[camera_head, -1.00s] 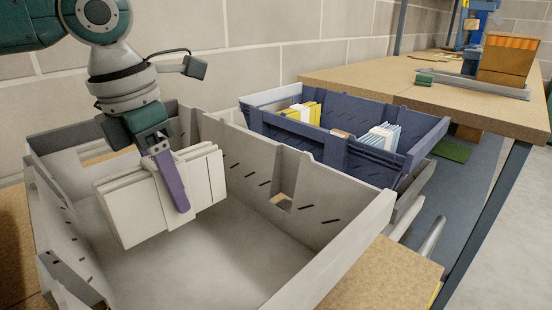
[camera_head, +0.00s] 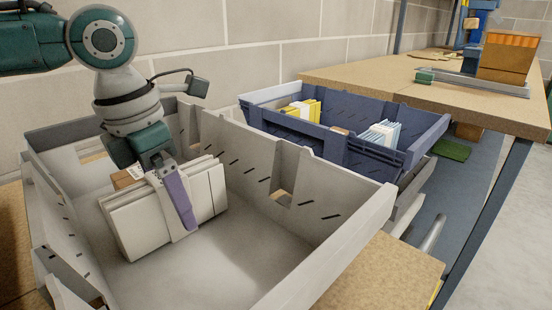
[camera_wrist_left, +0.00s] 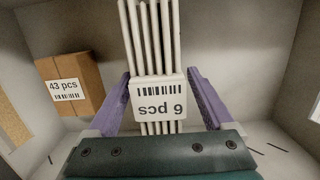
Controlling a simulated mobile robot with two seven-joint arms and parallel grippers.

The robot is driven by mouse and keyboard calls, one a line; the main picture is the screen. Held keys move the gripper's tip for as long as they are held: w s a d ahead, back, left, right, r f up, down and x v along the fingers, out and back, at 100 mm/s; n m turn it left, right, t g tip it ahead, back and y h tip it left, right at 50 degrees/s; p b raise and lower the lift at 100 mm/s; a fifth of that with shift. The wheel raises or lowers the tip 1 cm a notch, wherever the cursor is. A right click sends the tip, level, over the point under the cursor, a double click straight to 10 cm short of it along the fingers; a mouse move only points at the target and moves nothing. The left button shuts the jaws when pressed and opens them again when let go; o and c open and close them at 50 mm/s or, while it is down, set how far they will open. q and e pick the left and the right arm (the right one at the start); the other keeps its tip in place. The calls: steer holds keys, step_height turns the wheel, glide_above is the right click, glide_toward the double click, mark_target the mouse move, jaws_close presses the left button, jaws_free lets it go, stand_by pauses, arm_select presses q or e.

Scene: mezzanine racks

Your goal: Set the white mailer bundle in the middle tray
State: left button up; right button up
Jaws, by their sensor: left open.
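The white mailer bundle (camera_head: 140,220) stands on its edge inside the grey tray (camera_head: 330,215), tilted a little, its lower edge at or near the tray floor. In the left wrist view the bundle (camera_wrist_left: 152,30) is several thin white mailers with a band labelled "6 pcs". My left gripper (camera_head: 180,203) points down over it. Its purple fingers are open, one on each side of the bundle, with gaps visible in the left wrist view. The far finger is hidden behind the bundle in the head view. My right gripper is not in view.
A brown box (camera_wrist_left: 70,82) labelled "43 pcs" is beside the bundle in the grey tray. A blue tray (camera_head: 335,150) behind holds yellow (camera_head: 303,110) and light blue (camera_head: 381,134) bundles. A wooden table (camera_head: 440,95) stands beyond. The grey tray's floor right of the bundle is clear.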

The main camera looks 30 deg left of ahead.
arm_select(q)
steer(key=r+p, duration=0.1)
steer(key=r, duration=0.3)
steer(key=s+r+p, duration=0.1)
steer(key=r, duration=0.3)
steer(key=r+p, duration=0.1)
steer(key=r, duration=0.3)
steer(key=shift+s+a, duration=0.25)
steer(key=shift+s, duration=0.1)
